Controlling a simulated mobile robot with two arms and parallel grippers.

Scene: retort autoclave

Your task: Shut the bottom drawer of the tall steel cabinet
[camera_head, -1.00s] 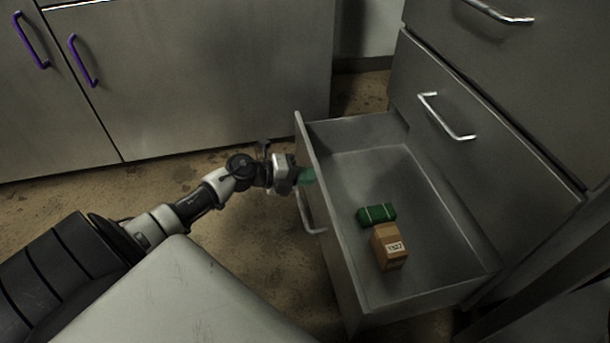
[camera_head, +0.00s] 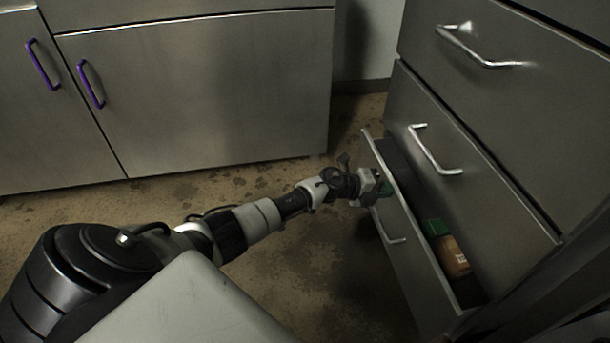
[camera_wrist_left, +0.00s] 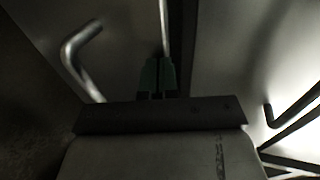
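The bottom drawer (camera_head: 408,268) of the tall steel cabinet (camera_head: 480,190) stands partly open, with a narrow gap between its front and the cabinet. Its silver handle (camera_head: 392,239) is on the outer face and also shows in the left wrist view (camera_wrist_left: 75,55). My left gripper (camera_head: 385,189) is at the outer face of the drawer front, near its top edge and above the handle. Its green fingertips (camera_wrist_left: 157,75) are together with nothing seen between them. They appear to touch the front; exact contact is hard to tell. My right gripper is not in view.
The drawers above are shut, with silver handles (camera_head: 436,150). A low cabinet with purple handles (camera_head: 91,84) stands at the left. Bare floor lies between.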

